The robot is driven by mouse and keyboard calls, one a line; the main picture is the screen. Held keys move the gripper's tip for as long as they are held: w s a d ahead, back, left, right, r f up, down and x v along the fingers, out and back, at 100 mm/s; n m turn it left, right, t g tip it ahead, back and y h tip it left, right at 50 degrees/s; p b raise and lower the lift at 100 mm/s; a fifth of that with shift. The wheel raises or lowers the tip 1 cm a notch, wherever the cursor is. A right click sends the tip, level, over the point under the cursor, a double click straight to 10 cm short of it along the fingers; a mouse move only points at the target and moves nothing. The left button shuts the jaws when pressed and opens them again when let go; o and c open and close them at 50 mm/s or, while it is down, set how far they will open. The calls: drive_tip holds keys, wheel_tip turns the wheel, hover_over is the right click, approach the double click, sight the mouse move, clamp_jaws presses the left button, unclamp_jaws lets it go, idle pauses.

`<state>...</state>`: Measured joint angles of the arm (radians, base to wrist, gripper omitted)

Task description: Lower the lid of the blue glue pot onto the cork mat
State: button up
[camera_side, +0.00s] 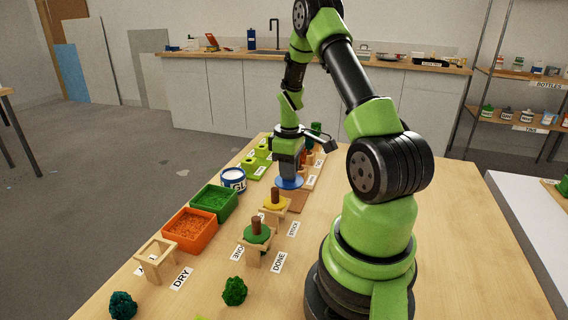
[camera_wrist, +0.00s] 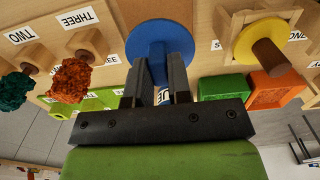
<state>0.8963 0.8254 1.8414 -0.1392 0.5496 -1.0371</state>
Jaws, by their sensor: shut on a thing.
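The blue lid (camera_side: 289,183) is a flat blue disc gripped from above by my gripper (camera_side: 289,171). I cannot tell whether lid and mat touch. The blue glue pot (camera_side: 233,185) stands open and upright to the left, with white contents and a label. Part of its label shows between the fingers in the wrist view.
A wooden stand with a yellow disc (camera_side: 273,204) and trunk is close to the mat. One with a green disc (camera_side: 257,234) is nearer. Green (camera_side: 229,213) and orange (camera_side: 205,246) trays line the left. Stands with trees (camera_side: 316,130) are behind the gripper.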

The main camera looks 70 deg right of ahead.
sight(289, 185)
drive_tip(key=shift+f, duration=2.55)
drive_tip(key=o, duration=0.8)
drive_tip(key=shift+r, duration=3.5)
